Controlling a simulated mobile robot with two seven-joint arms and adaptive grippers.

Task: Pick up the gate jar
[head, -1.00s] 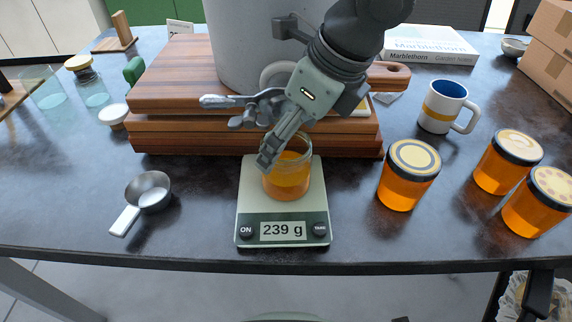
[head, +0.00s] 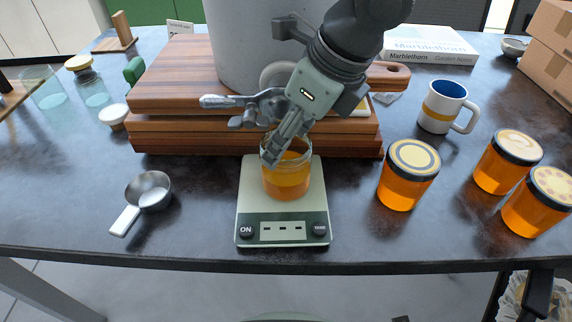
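The gate jar (head: 287,182) is an open glass jar of amber honey. It stands upright on the kitchen scale (head: 246,212), below the metal gate (head: 250,110) of the big grey tank (head: 245,45). The scale display shows dashes. My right gripper (head: 272,155) reaches down from the upper right. Its fingers overlap the jar's left rim and upper wall. They look close together from this angle, and I cannot tell whether they are closed on the glass. Part of the rim is hidden behind them. My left gripper is not in view.
Wooden boards (head: 170,135) under the tank stand close behind the scale. A lidded honey jar (head: 408,175) is right of the scale, with two more farther right. A metal scoop (head: 148,190) lies left. A mug (head: 440,108) stands back right. The table's front edge is close.

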